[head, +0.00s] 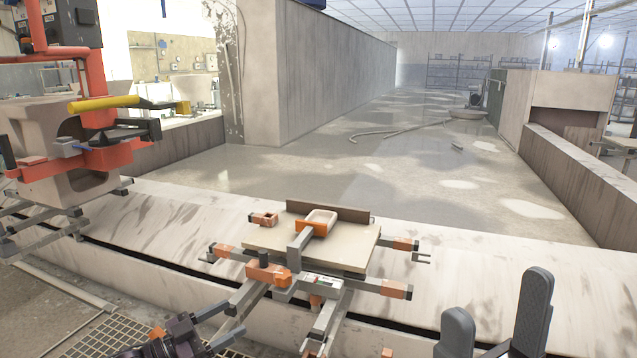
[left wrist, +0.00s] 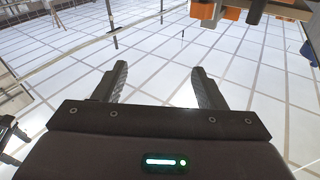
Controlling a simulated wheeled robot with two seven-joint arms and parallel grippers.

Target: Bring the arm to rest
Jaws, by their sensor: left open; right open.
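My right gripper (head: 497,292) stands at the bottom right of the head view, with two dark rounded fingers upright, apart and empty. Both grippers hold nothing that I can see.
A carousel arm carries a pale board (head: 345,248) with grey and orange brackets close ahead. A red-orange machine (head: 95,120) holding a beige basin (head: 85,190) stands at left. A low concrete wall (head: 500,285) crosses in front. Open floor (head: 400,150) lies beyond.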

